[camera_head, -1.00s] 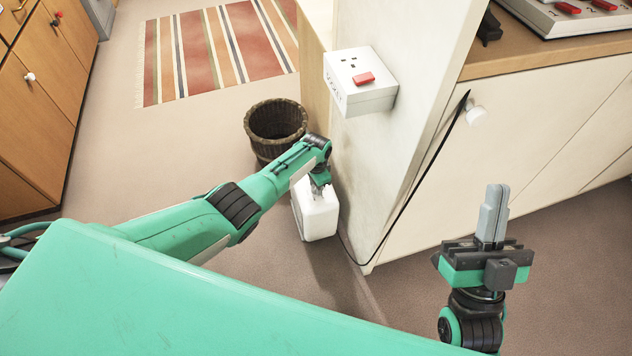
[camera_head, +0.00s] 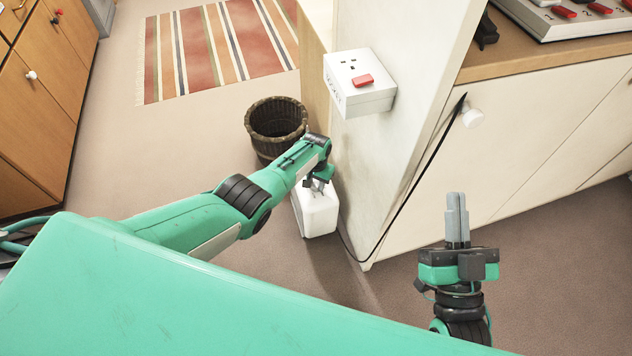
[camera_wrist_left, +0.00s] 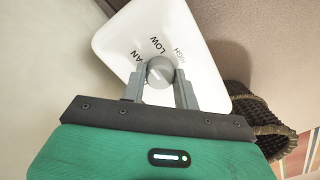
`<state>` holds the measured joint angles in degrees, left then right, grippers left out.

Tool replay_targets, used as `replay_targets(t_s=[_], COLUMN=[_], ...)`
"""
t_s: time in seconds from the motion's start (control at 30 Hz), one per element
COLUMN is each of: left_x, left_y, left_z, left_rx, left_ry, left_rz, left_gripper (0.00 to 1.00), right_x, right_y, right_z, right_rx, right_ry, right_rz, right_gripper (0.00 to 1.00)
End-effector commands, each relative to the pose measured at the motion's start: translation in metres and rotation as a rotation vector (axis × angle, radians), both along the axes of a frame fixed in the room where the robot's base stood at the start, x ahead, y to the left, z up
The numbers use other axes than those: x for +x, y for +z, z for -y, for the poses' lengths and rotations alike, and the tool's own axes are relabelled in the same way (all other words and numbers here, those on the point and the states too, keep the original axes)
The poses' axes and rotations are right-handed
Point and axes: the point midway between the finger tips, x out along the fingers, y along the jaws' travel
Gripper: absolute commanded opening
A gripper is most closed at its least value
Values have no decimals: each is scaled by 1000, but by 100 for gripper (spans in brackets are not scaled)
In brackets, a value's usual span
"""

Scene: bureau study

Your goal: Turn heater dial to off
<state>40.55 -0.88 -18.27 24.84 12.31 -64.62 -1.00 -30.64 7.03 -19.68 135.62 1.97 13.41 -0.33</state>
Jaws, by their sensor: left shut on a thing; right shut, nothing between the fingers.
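The heater is a white box (camera_head: 318,219) on the floor beside the pale panel; its top also shows in the left wrist view (camera_wrist_left: 150,22). The grey round dial (camera_wrist_left: 159,72) sits on that top, with the words "HIGH", "LOW" and a partly hidden "AN" beside it. No "off" mark is visible. My left gripper (camera_wrist_left: 159,88) is shut on the dial, one finger on each side. It also shows in the head view (camera_head: 318,184), reaching down onto the heater. My right gripper (camera_head: 457,212) is shut and empty, pointing up at the lower right.
A brown wicker basket (camera_head: 276,128) stands close behind the heater. A white socket box (camera_head: 360,92) with a red switch sticks out from the panel (camera_head: 385,165). A black cord (camera_head: 402,207) runs down the panel to the floor. Striped rug (camera_head: 210,55) lies behind.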

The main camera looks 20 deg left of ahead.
Motion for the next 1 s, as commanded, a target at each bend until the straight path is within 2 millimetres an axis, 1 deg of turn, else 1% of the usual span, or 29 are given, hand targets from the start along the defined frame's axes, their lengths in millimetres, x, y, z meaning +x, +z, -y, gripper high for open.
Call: replay_targets(t_s=[0.37, 0.4, 0.5, 0.9, 1.0], left_x=[-1, -1, -1, 0, 0], left_y=[0, 0, 0, 3, 8], left_z=[0, 0, 0, 0, 0], left_rx=[-1, -1, -1, 0, 0], left_ry=[4, 4, 4, 3, 3], left_rz=[-2, -2, -2, 0, 0], left_gripper=[8, 34, 52, 52, 52], right_x=[0, 0, 0, 1, 0], right_y=[-1, -1, -1, -2, -19], right_z=[0, 0, 0, -1, -6], right_rx=[-1, -1, -1, -5, -21], right_ry=[1, 1, 1, 4, 17], right_rz=[-3, -3, -3, -21, -111], right_gripper=[0, 0, 0, 0, 0])
